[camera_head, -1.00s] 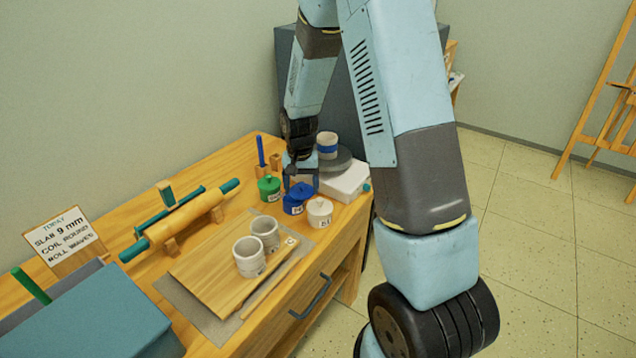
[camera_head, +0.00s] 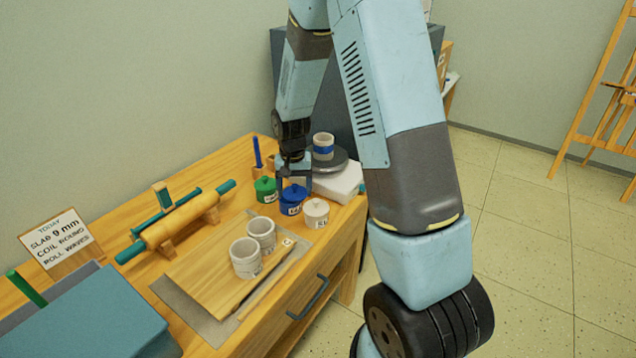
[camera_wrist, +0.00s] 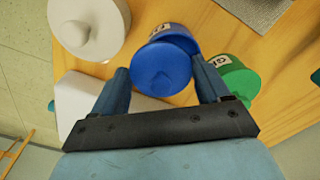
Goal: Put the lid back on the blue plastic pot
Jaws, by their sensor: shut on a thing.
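The blue pot (camera_head: 290,209) stands on the wooden table between a green lidded pot (camera_head: 264,190) and a white lidded pot (camera_head: 316,213). My gripper (camera_head: 294,178) is above the blue pot, pointing down. In the wrist view my gripper (camera_wrist: 165,85) is shut on the round blue lid (camera_wrist: 160,70), with a finger on either side. The lid covers much of the blue pot (camera_wrist: 180,38), whose side and label show past the lid's edge. I cannot tell whether the lid rests on the rim or hangs just above it.
The green pot is close to one finger in the wrist view. Behind are a white block (camera_head: 345,184) and a dark wheel carrying a blue-banded cup (camera_head: 323,147). Two grey cups (camera_head: 246,260) stand on a board in front. A rolling pin (camera_head: 180,222) lies to the left.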

